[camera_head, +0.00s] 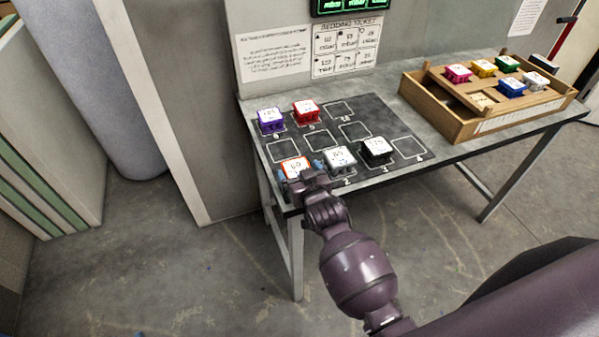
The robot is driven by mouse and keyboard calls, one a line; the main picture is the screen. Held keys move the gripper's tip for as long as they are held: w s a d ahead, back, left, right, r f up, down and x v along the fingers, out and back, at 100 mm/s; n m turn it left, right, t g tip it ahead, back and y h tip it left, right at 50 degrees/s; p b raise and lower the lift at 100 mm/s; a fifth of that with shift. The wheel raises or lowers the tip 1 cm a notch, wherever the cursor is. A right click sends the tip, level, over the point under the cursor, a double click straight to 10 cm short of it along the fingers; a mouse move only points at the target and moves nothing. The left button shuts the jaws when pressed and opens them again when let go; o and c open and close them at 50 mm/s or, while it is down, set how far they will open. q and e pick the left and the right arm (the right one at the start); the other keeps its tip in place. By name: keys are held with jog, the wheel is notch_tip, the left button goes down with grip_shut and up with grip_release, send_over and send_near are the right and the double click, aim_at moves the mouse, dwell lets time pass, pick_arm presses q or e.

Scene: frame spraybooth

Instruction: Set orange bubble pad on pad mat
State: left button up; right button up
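The orange bubble pad (294,166), with a white numbered top, is at the front left corner of the dark pad mat (352,131). My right gripper (300,170) reaches in from the front with a blue-tipped finger on either side of the orange pad. Whether the fingers press on the pad or stand slightly apart from it cannot be told. The pad looks level and at mat height, but its underside and its outlined square are hidden. My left gripper is out of view.
A grey pad (339,158) stands close to the right finger, with a black pad (376,150) beyond. Purple (269,120) and red (305,111) pads sit in the back row. Several outlined squares are empty. A wooden tray (459,123) with several coloured pads stands right on the table.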

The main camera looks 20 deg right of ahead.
jog(key=shift+o, duration=0.7)
jog(key=shift+r, duration=0.1)
jog(key=shift+s+r, duration=0.1)
jog(key=v, duration=1.1)
jog(key=s+d+f+g, duration=0.2)
jog(key=s+d+f, duration=0.2)
jog(key=s, duration=0.3)
jog(key=s+d+f+g, duration=0.1)
jog(key=s+d+f, duration=0.4)
jog(key=s+f, duration=0.1)
jog(key=shift+s+d+f+n+g+h+p, duration=0.2)
jog(key=shift+s+n+g+h+p, duration=0.15)
jog(key=shift+s, duration=0.4)
